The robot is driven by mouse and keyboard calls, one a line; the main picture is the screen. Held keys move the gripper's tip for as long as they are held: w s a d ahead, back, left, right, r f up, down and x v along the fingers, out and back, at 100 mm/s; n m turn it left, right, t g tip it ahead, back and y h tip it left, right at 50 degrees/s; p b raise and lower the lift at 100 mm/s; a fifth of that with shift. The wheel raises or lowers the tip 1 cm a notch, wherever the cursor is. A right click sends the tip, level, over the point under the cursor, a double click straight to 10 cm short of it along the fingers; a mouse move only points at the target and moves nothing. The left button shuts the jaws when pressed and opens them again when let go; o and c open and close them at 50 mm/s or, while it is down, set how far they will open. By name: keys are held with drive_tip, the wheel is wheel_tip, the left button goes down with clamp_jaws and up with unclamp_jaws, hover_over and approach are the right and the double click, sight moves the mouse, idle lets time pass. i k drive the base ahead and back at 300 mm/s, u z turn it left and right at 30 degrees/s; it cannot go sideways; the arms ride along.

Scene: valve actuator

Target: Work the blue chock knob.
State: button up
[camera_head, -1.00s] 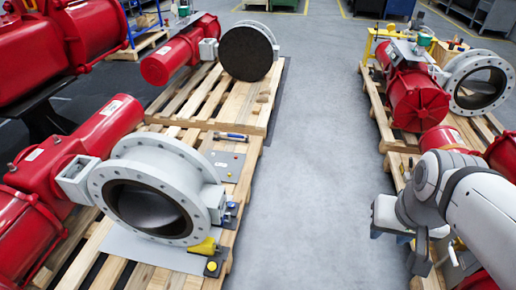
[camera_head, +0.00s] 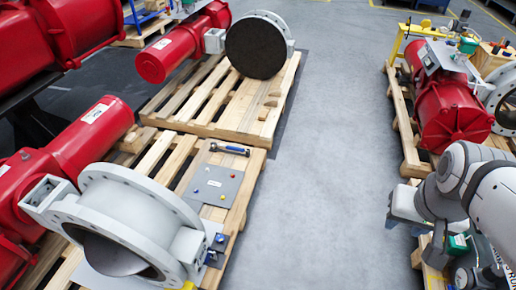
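A small blue knob (camera_head: 220,238) on a dark base sits at the right side of the grey flanged valve (camera_head: 130,222), near the edge of the left pallet. It is small, and its exact shape is hard to make out. A yellow piece (camera_head: 188,286) is cut off by the bottom edge of the picture, below the valve. My arm (camera_head: 455,185) is at the right, over the right-hand pallet and across the aisle from the blue knob. Dark parts hang below the arm, but I cannot make out the gripper's fingers or anything held.
A grey plate (camera_head: 213,185) with small coloured knobs and a blue-and-black tool (camera_head: 230,149) lie on the left pallet (camera_head: 245,205). Red actuators (camera_head: 449,110) stand on both sides. The grey floor aisle (camera_head: 325,150) between the pallets is clear.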

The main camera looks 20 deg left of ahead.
sight(220, 239)
drive_tip(key=i, duration=1.75)
drive_tip(key=u, duration=2.1)
